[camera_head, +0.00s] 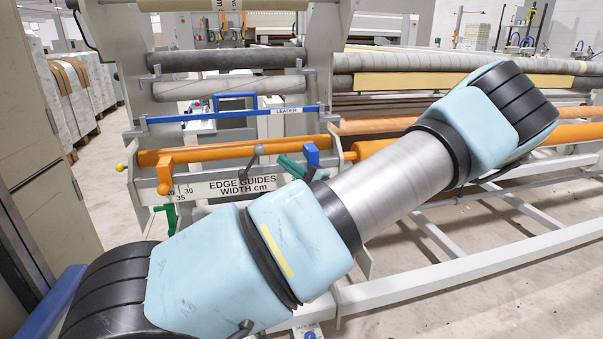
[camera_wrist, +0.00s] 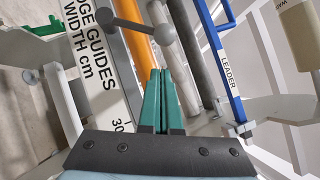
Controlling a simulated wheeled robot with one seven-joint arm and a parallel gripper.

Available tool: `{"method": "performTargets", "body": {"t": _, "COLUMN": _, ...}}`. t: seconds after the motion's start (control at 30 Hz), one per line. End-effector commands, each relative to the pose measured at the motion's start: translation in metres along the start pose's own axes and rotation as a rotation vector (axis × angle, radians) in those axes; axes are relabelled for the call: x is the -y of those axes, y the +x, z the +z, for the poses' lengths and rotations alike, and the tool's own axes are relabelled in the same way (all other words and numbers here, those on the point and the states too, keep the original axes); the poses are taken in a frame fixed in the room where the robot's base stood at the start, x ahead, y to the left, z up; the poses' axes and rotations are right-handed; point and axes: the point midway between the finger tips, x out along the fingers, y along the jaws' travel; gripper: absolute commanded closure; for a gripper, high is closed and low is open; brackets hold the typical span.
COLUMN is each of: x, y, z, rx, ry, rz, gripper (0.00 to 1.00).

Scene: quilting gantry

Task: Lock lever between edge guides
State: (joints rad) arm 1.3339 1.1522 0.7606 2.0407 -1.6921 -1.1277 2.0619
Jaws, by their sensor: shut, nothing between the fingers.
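The lock lever (camera_head: 252,166) is a grey bar with a round knob, standing on the front of the white rail between the orange guide (camera_head: 163,172) and the blue guide (camera_head: 312,155). In the wrist view the lever's grey knob (camera_wrist: 165,34) shows just beyond my fingertips, with its arm running to the upper left. My gripper (camera_wrist: 158,72) has green fingers pressed together with nothing between them. In the head view the green fingers (camera_head: 291,166) show just right of the lever and point at it. My arm hides the rest of my gripper. Whether the fingers touch the lever is unclear.
The white rail (camera_head: 228,185) carries the label "EDGE GUIDES WIDTH cm". An orange roller (camera_head: 225,151) runs behind the lever, and a blue LEADER bar (camera_head: 230,114) lies above it. A green handle (camera_head: 169,214) hangs below the rail at left. Grey rollers lie higher up.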

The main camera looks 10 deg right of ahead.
Motion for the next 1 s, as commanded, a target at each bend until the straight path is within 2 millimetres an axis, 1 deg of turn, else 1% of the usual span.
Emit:
{"method": "performTargets", "body": {"t": 0.03, "x": 0.001, "y": 0.004, "z": 0.006, "rx": -0.001, "ry": 0.003, "rz": 0.0, "gripper": 1.0}}
{"method": "performTargets", "body": {"t": 0.1, "x": 0.001, "y": 0.011, "z": 0.013, "rx": 0.0, "ry": 0.002, "rz": 0.0, "gripper": 1.0}}
{"method": "performTargets", "body": {"t": 0.3, "x": 0.0, "y": 0.019, "z": 0.022, "rx": -0.002, "ry": 0.0, "rz": 0.0, "gripper": 1.0}}
{"method": "performTargets", "body": {"t": 0.73, "x": 0.001, "y": 0.021, "z": 0.023, "rx": -0.002, "ry": -0.004, "rz": 0.004, "gripper": 1.0}}
{"method": "performTargets", "body": {"t": 1.0, "x": 0.005, "y": 0.028, "z": 0.021, "rx": -0.001, "ry": -0.046, "rz": 0.033, "gripper": 1.0}}
